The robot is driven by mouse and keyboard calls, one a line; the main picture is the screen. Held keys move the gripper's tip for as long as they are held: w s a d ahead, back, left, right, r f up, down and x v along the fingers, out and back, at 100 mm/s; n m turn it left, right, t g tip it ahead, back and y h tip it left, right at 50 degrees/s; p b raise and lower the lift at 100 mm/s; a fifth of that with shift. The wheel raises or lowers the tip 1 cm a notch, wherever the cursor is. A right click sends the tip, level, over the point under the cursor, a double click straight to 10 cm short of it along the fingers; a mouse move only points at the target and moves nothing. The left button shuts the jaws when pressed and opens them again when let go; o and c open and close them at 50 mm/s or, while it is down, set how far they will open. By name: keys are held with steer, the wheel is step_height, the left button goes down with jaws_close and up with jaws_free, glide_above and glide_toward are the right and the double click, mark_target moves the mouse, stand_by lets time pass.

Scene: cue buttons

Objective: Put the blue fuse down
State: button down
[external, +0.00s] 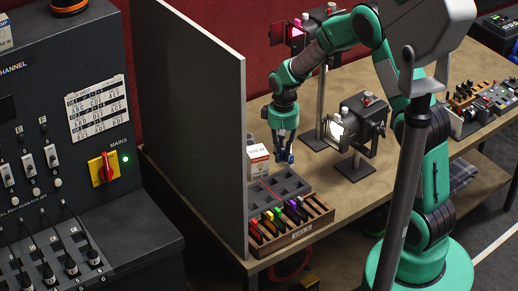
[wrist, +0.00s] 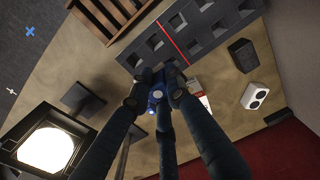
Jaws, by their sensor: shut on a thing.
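My gripper (external: 285,158) is shut on the blue fuse (external: 291,157) and points down above the table. In the wrist view the blue fuse (wrist: 154,102) shows between the fingertips of my gripper (wrist: 157,93), which partly hide it. The grey tray (external: 285,178) with square pockets and a red dividing line lies below and a little left of my gripper in the external view. In the wrist view the grey tray (wrist: 203,22) lies just past the fingertips. I cannot tell the exact height of the fuse above the table.
A wooden rack (external: 287,242) of coloured gels adjoins the tray's front. A white box (external: 258,162) stands behind the tray. A grey partition (external: 205,110) rises at the left. A lit lamp (external: 357,130) stands to the right, with bare table (external: 335,185) in front.

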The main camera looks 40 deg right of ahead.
steer(key=w, duration=0.5)
steer(key=w+f, duration=0.1)
steer(key=w, duration=0.9)
steer(key=shift+w+a+f+p, duration=0.2)
steer(key=shift+a+f+p, duration=0.05)
steer(key=shift+p, duration=0.1)
steer(key=shift+f, duration=1.75)
steer(key=shift+f, duration=0.15)
steer(key=c, duration=1.7)
jaws_free()
steer(key=shift+o, duration=0.2)
